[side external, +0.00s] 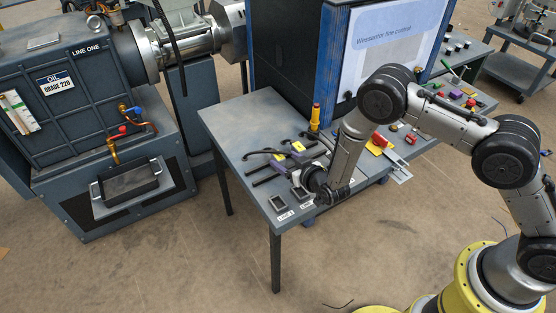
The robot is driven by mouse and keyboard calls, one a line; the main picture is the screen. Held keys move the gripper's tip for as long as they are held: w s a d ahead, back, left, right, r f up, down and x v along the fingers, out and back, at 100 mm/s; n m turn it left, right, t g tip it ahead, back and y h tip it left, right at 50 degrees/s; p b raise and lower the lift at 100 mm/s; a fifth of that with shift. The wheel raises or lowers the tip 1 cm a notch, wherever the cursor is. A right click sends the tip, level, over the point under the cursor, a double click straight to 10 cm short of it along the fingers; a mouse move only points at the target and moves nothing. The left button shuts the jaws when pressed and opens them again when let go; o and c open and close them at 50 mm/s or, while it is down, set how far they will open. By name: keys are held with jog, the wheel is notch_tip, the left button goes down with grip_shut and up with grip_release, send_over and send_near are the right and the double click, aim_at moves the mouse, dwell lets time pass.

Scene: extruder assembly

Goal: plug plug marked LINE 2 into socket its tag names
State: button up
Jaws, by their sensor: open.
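Two dark plugs with yellow tags lie side by side on the grey bench: one nearer the left (279,157) and one behind it to the right (298,146). The writing on their tags is too small to read. Two square sockets sit at the bench's front corner: the left socket (278,202) has a label reading LINE 1, and the right socket (299,193) has a label partly hidden by my gripper. My gripper (337,195) is low over the bench, just right of the sockets. It is open; its fingertips are hard to make out and I see nothing held.
The bench (232,115) is clear at its left end. Dark cables run by the plugs. A yellow upright tool (315,117) stands behind them. A tall cabinet with a white panel (392,45) rises behind.

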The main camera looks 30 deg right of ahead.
aim_at(278, 155)
jog(key=shift+x, duration=2.8)
jog(key=shift+d, duration=0.15)
grip_shut()
